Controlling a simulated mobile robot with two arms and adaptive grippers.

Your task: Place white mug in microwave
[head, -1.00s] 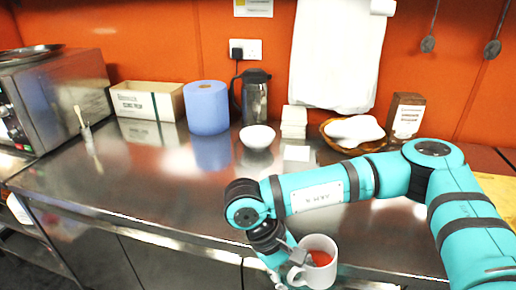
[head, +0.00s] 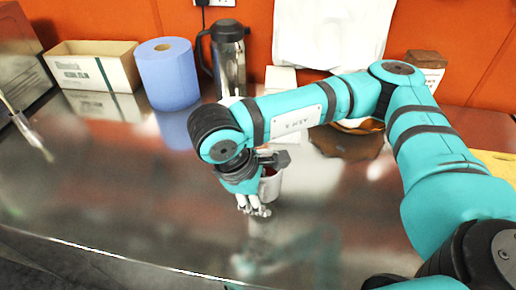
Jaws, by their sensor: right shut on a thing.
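The white mug (head: 273,187) is in my right gripper (head: 258,197), over the steel counter in the middle of the view. My right gripper is shut on it, and the fingers and wrist cover much of it. A bit of its reddish inside shows. I cannot tell whether its base touches the counter. The microwave (head: 22,72) is at the far left, at the back of the counter, and is cut off by the picture edge. Its front and door are not clearly visible. My left gripper is not in view.
A cardboard box (head: 92,66), a blue paper roll (head: 167,74) and a steel flask (head: 229,60) stand along the back wall. A brown basket (head: 347,143) is partly behind my arm. The left-middle of the counter (head: 120,185) is clear.

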